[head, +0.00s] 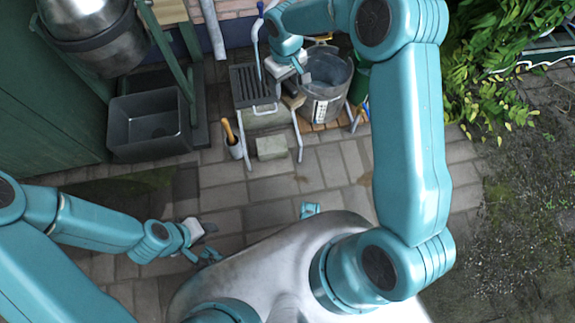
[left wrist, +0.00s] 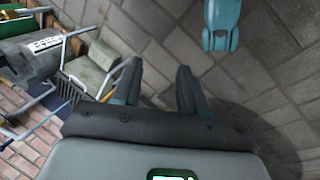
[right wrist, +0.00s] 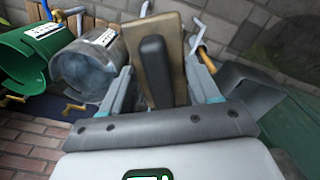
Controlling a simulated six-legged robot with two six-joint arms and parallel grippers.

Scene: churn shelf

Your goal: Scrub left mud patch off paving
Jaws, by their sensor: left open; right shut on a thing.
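My right gripper (head: 303,80) is shut on the black handle of a wooden-backed brush (right wrist: 172,30), seen in the right wrist view. In the head view it is up beside the grey metal bucket (head: 340,70). My left gripper (head: 208,252) is open and empty, low over the paving at the lower left; its spread fingers show in the left wrist view (left wrist: 155,85). A dark greenish area (head: 125,200) lies on the paving at the left; I cannot tell whether it is mud or shadow. Small brown stains (head: 302,179) mark the slabs further right.
A black basin (head: 150,150) stands at the left beside a green cabinet (head: 40,110). A pot with a wooden-handled tool (head: 233,145), a grey block (head: 271,148) and a low stand with a dark rack (head: 252,86) are near the bucket. The paving in the middle is mostly clear.

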